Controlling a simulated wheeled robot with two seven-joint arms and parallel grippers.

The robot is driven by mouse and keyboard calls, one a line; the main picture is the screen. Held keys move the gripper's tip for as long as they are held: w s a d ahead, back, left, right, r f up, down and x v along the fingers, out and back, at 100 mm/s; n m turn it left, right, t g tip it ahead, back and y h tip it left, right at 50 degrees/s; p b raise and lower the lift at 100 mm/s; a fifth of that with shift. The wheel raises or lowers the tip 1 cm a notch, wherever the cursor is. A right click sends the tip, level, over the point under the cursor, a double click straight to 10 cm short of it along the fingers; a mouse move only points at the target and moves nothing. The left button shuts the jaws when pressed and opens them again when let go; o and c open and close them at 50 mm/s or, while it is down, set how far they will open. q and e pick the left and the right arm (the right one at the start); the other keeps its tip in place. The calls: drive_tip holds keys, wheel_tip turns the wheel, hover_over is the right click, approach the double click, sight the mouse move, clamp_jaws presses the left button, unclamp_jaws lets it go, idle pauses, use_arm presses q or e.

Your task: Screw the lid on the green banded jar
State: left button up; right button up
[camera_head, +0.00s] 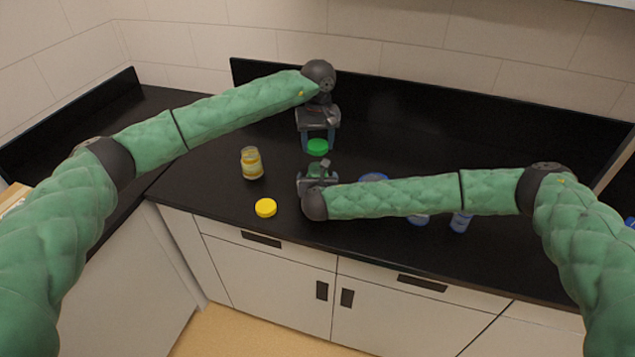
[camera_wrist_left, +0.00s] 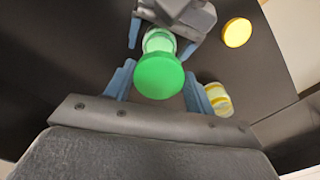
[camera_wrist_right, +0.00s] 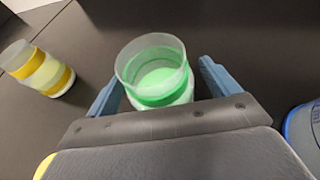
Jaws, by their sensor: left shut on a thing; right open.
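The green lid (camera_head: 318,147) is held level between the fingers of my left gripper (camera_head: 318,135), which is shut on it. In the left wrist view the lid (camera_wrist_left: 159,76) hides part of the green banded jar (camera_wrist_left: 158,42). The jar (camera_head: 316,169) stands upright on the counter, clear with a green band. In the right wrist view the jar (camera_wrist_right: 155,75) has an open top. My right gripper (camera_wrist_right: 157,78) is open, with its fingers on either side of the jar. The lid is apart from the jar, above it or a little behind; the exact offset is unclear.
A yellow banded jar (camera_head: 251,163) stands to the left, and a yellow lid (camera_head: 265,208) lies near the counter's front edge. Blue items (camera_head: 373,178) and a blue banded jar (camera_head: 460,221) are partly hidden by my right arm. The back of the black counter (camera_head: 420,130) is clear.

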drive_tip(key=c, duration=1.5)
use_arm(q)
hover_over(316, 168)
drive_tip(key=shift+s+d+f, duration=0.1)
drive_tip(key=shift+d+f, duration=0.05)
drive_tip(key=shift+f, duration=1.1)
drive_tip(key=shift+s+d+f, duration=0.1)
drive_tip(key=shift+d+f, duration=0.05)
drive_tip(key=shift+f, duration=1.1)
use_arm(e)
drive_tip(key=shift+o, duration=0.2)
use_arm(q)
drive_tip(key=shift+f, duration=0.1)
drive_tip(key=shift+w+f, duration=0.1)
drive_tip(key=shift+f, duration=0.65)
drive_tip(key=shift+f, duration=0.55)
use_arm(e)
clamp_jaws()
use_arm(q)
drive_tip(key=m, duration=0.4)
drive_tip(key=shift+a+m, duration=0.1)
drive_tip(key=shift+m, duration=0.3)
drive_tip(key=m, duration=0.4)
drive_tip(key=shift+a+m, duration=0.15)
drive_tip(key=shift+m, duration=0.25)
